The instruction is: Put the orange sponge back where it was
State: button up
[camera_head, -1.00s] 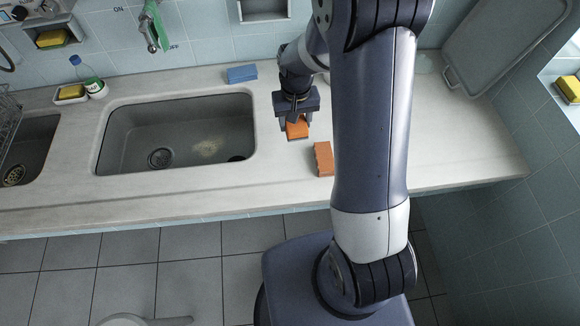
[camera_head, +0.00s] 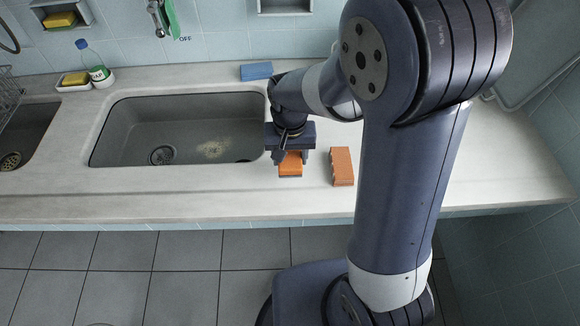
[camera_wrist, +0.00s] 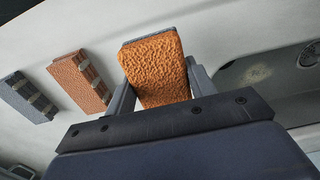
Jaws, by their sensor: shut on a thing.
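The orange sponge (camera_head: 290,168) is in my gripper (camera_head: 290,156), over the counter strip to the right of the main sink and near the front. My gripper is shut on it. In the wrist view the sponge (camera_wrist: 152,68) sits between the two fingers (camera_wrist: 155,88), its rough orange face toward the camera and a grey layer at its far edge. I cannot tell whether it touches the counter. A second, brick-orange block (camera_head: 342,166) lies on the counter just right of it, apart. It also shows in the wrist view (camera_wrist: 80,82).
A blue-grey block (camera_wrist: 27,97) lies beyond the brick-orange one; my arm hides it in the head view. A blue sponge (camera_head: 256,71) lies behind the sink (camera_head: 180,130). A soap bottle (camera_head: 95,68) and yellow sponge (camera_head: 75,79) stand back left. The front counter strip is clear.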

aim_at(290, 167)
jog(key=shift+f, duration=2.2)
jog(key=shift+f, duration=0.2)
jog(key=o, duration=1)
jog(key=shift+r, duration=0.15)
notch_tip(290, 167, up, 12)
jog(key=shift+r, duration=0.1)
